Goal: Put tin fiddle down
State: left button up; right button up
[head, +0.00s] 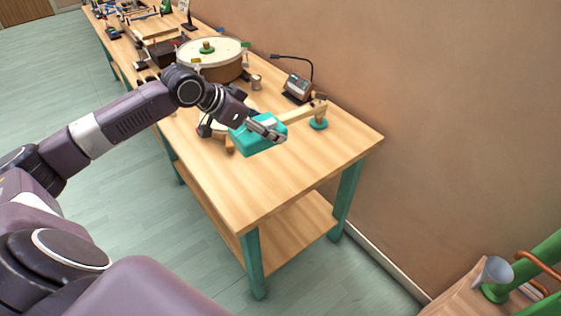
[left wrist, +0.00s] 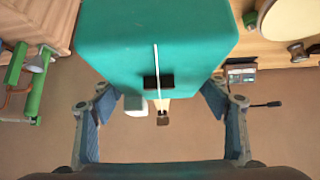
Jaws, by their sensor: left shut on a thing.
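The tin fiddle (head: 258,142) has a teal box body and a pale wooden neck that points right toward the wall. My left gripper (head: 272,133) is shut on it from above, over the near end of the table. In the left wrist view the teal body (left wrist: 155,35) fills the top middle, with a white string and a dark bridge, between the fingers of my left gripper (left wrist: 160,100). I cannot tell whether the body touches the table or a support. My right gripper is not in view.
The wooden table (head: 265,195) is bare at its near end. A teal round stand (head: 319,124) is by the neck's end. A box-like device with a lamp arm (head: 298,87) stands behind. A large round drum (head: 212,62) and other items stand farther back.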

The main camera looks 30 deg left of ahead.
aim_at(271, 114)
pick_arm(q)
jog(key=w+a+r, duration=0.1)
jog(key=w+r, duration=0.1)
jog(key=shift+a+r+n, duration=0.3)
jog(key=shift+a+r, duration=0.05)
jog(key=shift+r, duration=0.05)
jog(key=shift+w+a, duration=0.1)
jog(key=shift+a, duration=0.05)
notch_tip(271, 114, down, 14)
jog(key=shift+f+p, duration=0.2)
jog(key=shift+p, duration=0.4)
jog(key=shift+y, duration=0.3)
jog(key=shift+w+f, duration=0.1)
jog(key=shift+f, duration=2.5)
jog(key=o, duration=1.3)
jog(key=shift+o, duration=0.6)
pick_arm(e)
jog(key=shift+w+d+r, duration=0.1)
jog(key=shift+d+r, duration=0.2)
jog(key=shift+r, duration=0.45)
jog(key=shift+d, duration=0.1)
